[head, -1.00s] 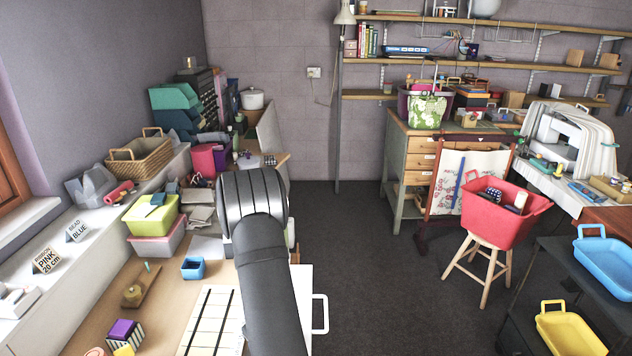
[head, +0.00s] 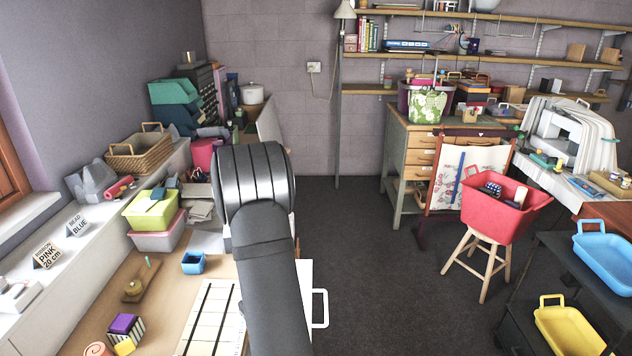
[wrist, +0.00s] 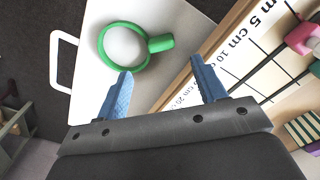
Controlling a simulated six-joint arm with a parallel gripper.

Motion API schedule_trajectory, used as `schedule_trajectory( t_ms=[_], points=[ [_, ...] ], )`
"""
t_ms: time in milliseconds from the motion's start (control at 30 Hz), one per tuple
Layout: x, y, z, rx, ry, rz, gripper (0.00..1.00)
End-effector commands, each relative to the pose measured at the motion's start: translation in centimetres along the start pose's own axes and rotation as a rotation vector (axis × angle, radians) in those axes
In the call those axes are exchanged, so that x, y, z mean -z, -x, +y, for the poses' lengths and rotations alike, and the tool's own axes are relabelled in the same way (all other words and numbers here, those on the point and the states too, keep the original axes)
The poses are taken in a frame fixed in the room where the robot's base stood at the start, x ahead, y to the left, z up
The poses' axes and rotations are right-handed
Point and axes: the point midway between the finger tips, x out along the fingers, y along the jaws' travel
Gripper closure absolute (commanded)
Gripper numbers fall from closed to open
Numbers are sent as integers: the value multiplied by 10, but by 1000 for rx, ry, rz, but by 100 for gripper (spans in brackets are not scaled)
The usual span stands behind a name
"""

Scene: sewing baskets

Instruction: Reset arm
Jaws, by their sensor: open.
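My gripper (wrist: 161,84) shows in the wrist view with its two blue fingers spread apart and nothing between them. It hangs over a white surface with a handle (wrist: 64,62). In the head view my arm rises in the middle foreground and hides the gripper itself.
A ruled measuring board (head: 212,318) lies on the wooden table. A blue box (head: 193,263) and several coloured items stand around it. A red basket (head: 500,213) rests on a stool at the right. Blue (head: 605,262) and yellow (head: 572,332) trays stand further right.

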Motion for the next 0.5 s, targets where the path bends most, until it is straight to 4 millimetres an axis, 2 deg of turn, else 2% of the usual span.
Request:
schedule_trajectory(
  t_ms=[100,200,500],
  points=[
    [1,21,0,-1,0,3,36],
    [0,32,0,0,0,0,36],
    [-1,-23,0,2,0,-3,36]
  ],
)
